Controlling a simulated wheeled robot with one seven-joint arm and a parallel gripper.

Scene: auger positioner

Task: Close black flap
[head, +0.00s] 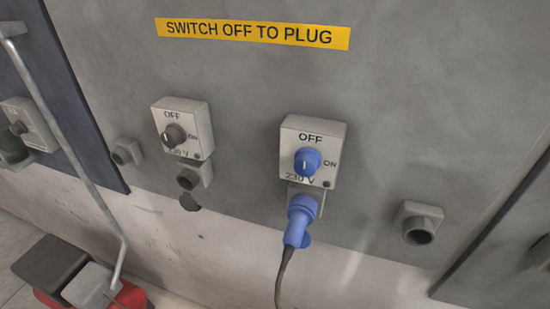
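The black flap (189,203) hangs open below a grey socket (190,178), under the left switch box (182,128). The dark round opening of that socket shows with no plug in it. The left switch box has a black knob (173,135) and the words OFF, ON and 230 V. My gripper is not in view.
The right switch box (325,140) has a blue knob (307,161). A blue plug (300,220) with a dark cable sits below it. Grey round fittings stick out at left (126,151) and right (418,223). A metal rod (75,150) crosses the left side.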

